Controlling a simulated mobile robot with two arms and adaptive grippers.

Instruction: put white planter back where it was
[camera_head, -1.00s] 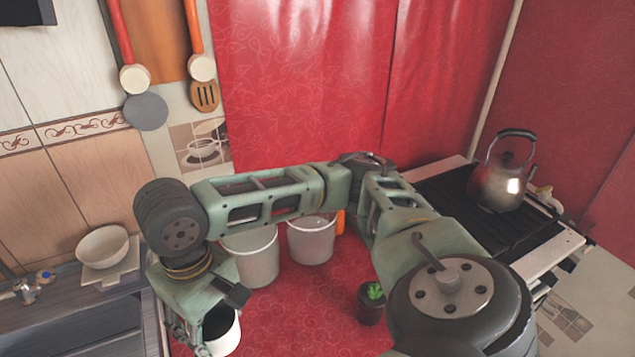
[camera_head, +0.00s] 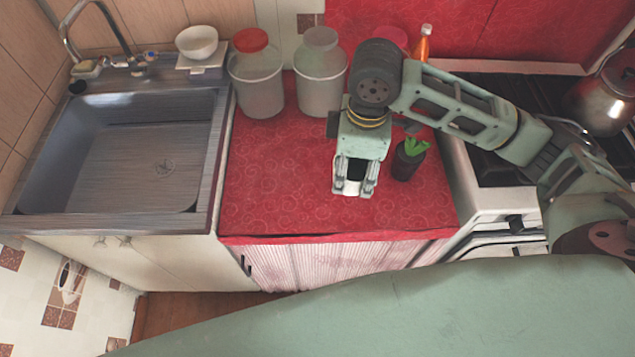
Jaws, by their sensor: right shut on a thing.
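My right gripper (camera_head: 354,191) points down over the red counter (camera_head: 280,190), near its front part. It is shut on the white planter (camera_head: 353,187). Only a small white part of the planter shows between the fingers; the rest is hidden by the gripper. I cannot tell whether the planter touches the counter. A small dark pot with a green plant (camera_head: 408,160) stands on the counter just right of the gripper. My left gripper is not in view.
Two translucent buckets (camera_head: 257,88) (camera_head: 320,85) and an orange bottle (camera_head: 423,45) stand at the back. A metal sink (camera_head: 140,205) is on the left with a white bowl (camera_head: 197,42) behind it. A stove (camera_head: 480,195) with a kettle (camera_head: 605,100) is on the right. The counter's left part is clear.

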